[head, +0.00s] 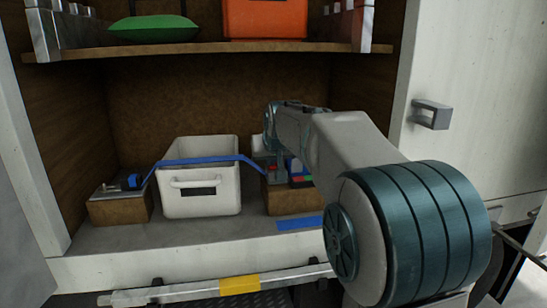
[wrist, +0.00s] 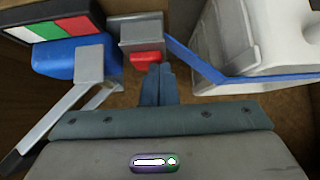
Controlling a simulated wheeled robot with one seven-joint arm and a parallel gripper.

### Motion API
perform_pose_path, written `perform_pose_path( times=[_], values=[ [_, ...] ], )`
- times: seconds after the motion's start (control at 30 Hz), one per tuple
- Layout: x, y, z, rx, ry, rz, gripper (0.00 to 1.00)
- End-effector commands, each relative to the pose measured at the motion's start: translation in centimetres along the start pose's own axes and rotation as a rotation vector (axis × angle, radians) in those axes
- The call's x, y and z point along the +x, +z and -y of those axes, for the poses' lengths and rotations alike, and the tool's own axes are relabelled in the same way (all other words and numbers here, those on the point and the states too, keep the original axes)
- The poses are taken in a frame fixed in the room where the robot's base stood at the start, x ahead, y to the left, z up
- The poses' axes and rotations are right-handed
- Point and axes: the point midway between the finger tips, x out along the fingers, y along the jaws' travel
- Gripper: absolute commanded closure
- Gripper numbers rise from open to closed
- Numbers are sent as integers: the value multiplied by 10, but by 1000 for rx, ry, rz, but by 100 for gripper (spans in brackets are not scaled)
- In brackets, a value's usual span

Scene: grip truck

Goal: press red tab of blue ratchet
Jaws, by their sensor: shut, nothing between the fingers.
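The red tab (wrist: 147,57) sits under a grey block (wrist: 143,35) of the ratchet, near the top middle of the wrist view. The blue ratchet body (wrist: 68,57) is left of it, with a grey lever arm running down to the left. My gripper (wrist: 158,68) is shut and empty, with its fingertips right at the red tab, slightly to its right. I cannot tell whether they touch it. In the head view my arm reaches to the ratchet on the right wooden block (head: 292,202) and partly hides it.
A white bin (head: 200,205) stands left of the ratchet, with a blue strap (head: 205,159) stretched across it. A left wooden block (head: 120,208) holds a blue fitting. A panel with green, red and white squares (wrist: 48,26) is beside the ratchet. A shelf (head: 210,48) spans above.

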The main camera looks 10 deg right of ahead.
Motion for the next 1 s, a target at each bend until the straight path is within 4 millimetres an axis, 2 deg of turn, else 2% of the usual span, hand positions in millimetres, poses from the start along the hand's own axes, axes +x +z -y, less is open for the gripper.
perform_pose_path(
  times=[0.27,0.47,0.7,1.0],
  values=[
    [3,5,0,-1,0,14,100],
    [-5,-3,0,-1,0,13,100],
    [-32,-32,0,1,1,3,100],
    [-98,-30,0,0,-1,-2,100]
  ],
)
